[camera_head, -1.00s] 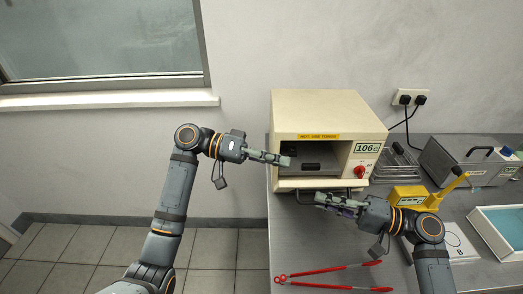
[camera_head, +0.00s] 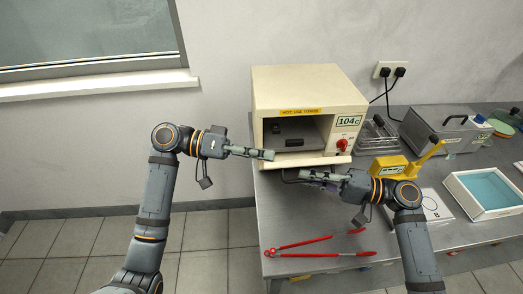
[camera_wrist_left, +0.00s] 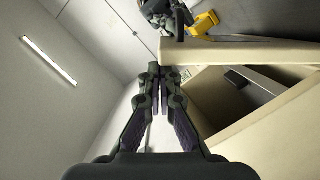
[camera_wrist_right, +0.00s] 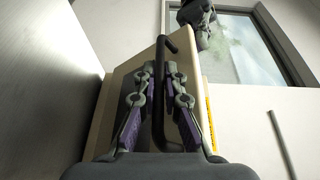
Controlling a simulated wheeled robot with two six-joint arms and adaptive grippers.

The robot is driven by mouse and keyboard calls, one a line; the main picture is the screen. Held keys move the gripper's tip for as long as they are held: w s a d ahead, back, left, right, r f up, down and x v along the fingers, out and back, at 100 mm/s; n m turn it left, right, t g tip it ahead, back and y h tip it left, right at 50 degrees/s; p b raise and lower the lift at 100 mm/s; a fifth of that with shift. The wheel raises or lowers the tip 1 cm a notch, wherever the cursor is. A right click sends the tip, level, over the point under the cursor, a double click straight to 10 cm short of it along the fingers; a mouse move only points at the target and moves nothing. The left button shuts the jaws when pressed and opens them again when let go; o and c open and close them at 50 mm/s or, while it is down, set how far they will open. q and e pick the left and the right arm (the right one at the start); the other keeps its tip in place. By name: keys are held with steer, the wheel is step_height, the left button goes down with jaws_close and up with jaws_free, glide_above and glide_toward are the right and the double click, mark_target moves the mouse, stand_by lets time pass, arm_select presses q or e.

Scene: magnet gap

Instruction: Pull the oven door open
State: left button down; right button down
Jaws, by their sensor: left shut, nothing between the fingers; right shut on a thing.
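The cream oven (camera_head: 282,92) stands on the bench, its door (camera_head: 320,160) folded down and outward so the cavity is visible. The door's dark handle (camera_head: 290,179) sticks out in front of the door. My right gripper (camera_head: 312,178) is shut on the handle. In the right wrist view the handle (camera_wrist_right: 158,95) runs between its fingers. My left gripper (camera_head: 272,154) is shut and empty at the left of the cavity, near the door's left end. In the left wrist view its closed fingertips are beside the door's edge (camera_wrist_left: 250,52).
A dark block (camera_head: 294,142) sits inside the oven. Red tongs (camera_head: 300,252) lie at the bench front. A yellow device (camera_head: 385,168), a wire rack (camera_head: 378,135), a grey metal box (camera_head: 440,130) and a blue-lined tray (camera_head: 452,182) stand to the right.

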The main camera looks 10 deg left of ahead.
arm_select(q)
steer(key=shift+s+f, duration=0.25)
steer(key=shift+f, duration=0.1)
arm_select(e)
steer(key=c, duration=1.7)
jaws_free()
steer(key=shift+w+r, duration=0.1)
steer(key=shift+r, duration=0.55)
